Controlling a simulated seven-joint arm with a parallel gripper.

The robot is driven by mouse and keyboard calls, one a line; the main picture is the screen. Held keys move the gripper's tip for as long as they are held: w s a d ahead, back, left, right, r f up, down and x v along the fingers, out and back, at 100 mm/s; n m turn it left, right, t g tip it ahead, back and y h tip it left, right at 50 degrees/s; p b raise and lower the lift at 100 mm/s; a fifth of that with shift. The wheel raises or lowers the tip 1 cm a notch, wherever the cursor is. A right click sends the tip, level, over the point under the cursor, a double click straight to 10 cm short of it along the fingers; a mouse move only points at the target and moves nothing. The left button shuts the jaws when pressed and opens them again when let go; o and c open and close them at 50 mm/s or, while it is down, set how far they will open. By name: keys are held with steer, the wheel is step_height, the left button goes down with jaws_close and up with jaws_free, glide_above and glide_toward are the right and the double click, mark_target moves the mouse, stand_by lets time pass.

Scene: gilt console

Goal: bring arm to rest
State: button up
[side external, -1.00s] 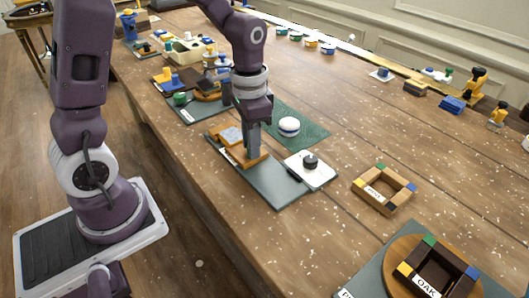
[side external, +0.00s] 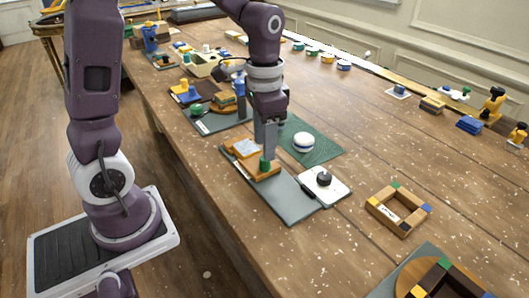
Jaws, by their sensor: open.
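My gripper (side external: 266,155) points down above the grey board (side external: 289,204) on the long wooden table. It is open. A small green piece (side external: 265,164) stands right at or just below the fingertips, on an orange wooden piece (side external: 268,174). I cannot tell whether the fingers touch the green piece. A pale blue-grey block (side external: 244,148) in an orange surround lies just left of the gripper.
A white plate with a black knob (side external: 324,179) overlaps the board's right end. A white domed item (side external: 303,141) sits on a green mat (side external: 322,152). An open wooden frame (side external: 398,211) lies to the right. Bare table (side external: 420,150) lies beyond.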

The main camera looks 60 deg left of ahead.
steer(key=shift+s+r, duration=0.1)
steer(key=shift+r, duration=1.5)
steer(key=s+d+r+n+t, duration=0.1)
steer(key=s+d+r+t, duration=0.1)
steer(key=s, duration=0.5)
steer(key=s+d+r+n+t, duration=0.1)
steer(key=s+r+n+t, duration=0.1)
steer(key=s+r, duration=0.3)
steer(key=s+t, duration=0.1)
steer(key=s, duration=0.2)
steer(key=shift+s+d+t, duration=0.3)
steer(key=shift+d, duration=0.05)
steer(key=shift+o, duration=0.2)
